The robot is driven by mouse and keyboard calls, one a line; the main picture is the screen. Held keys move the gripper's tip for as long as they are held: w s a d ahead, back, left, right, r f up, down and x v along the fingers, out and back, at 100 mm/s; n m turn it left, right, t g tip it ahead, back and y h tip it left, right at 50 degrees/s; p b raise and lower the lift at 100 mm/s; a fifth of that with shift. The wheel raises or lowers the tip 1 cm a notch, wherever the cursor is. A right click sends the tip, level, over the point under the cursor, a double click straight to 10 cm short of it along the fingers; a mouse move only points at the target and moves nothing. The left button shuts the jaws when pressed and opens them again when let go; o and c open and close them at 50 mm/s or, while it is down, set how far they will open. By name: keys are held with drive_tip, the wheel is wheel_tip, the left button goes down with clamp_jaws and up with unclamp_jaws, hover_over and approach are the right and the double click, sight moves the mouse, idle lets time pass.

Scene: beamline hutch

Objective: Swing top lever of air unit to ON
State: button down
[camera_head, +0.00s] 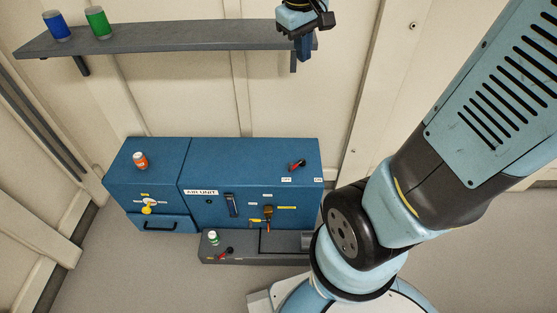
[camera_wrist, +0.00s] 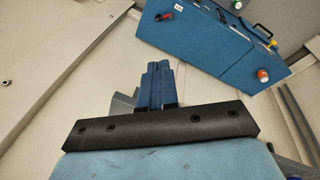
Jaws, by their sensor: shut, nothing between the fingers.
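The air unit (camera_head: 225,180) is a blue cabinet marked AIR UNIT, standing on the floor in the head view. Its top lever (camera_head: 296,166) has a red grip and a black end and lies at the right part of the top face. The red grip points toward the left of two small white labels (camera_head: 287,180), whose words are too small to read surely. My gripper (camera_head: 303,57) is shut and empty, high above and behind the unit, by the shelf's right end. In the wrist view, my gripper's blue fingers (camera_wrist: 157,70) are together, apart from the lever (camera_wrist: 165,16).
A grey wall shelf (camera_head: 170,40) holds a blue can (camera_head: 56,26) and a green can (camera_head: 98,23). An orange jar (camera_head: 140,160) stands on the cabinet's left top. A grey plinth (camera_head: 235,254) in front bears a green-and-white bottle (camera_head: 214,238) and another red lever (camera_head: 227,252).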

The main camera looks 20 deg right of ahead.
drive_tip(key=w+a+f+n+g+h, duration=0.2)
drive_tip(key=w+a+f+n, duration=0.1)
drive_tip(key=w+f, duration=0.6)
drive_tip(key=w+a+f+n+g+h, duration=0.1)
drive_tip(key=w+a+f+n+h, duration=0.15)
drive_tip(key=w+f, duration=0.65)
drive_tip(key=a+f+n+h, duration=0.1)
drive_tip(key=f+n, duration=0.3)
drive_tip(key=f, duration=1.1)
drive_tip(key=s+a+f+n+h, duration=0.1)
drive_tip(key=a+f+n+h, duration=0.1)
drive_tip(key=f, duration=1.2)
drive_tip(key=shift+a+f+n, duration=0.4)
drive_tip(key=shift+a+n, duration=0.45)
drive_tip(key=shift+a, duration=0.35)
drive_tip(key=shift+s, duration=0.1)
drive_tip(key=x, duration=1)
drive_tip(key=shift+s+f, duration=0.1)
drive_tip(key=shift+s, duration=0.1)
drive_tip(key=shift+s+d, duration=0.1)
drive_tip(key=shift+d, duration=1.8)
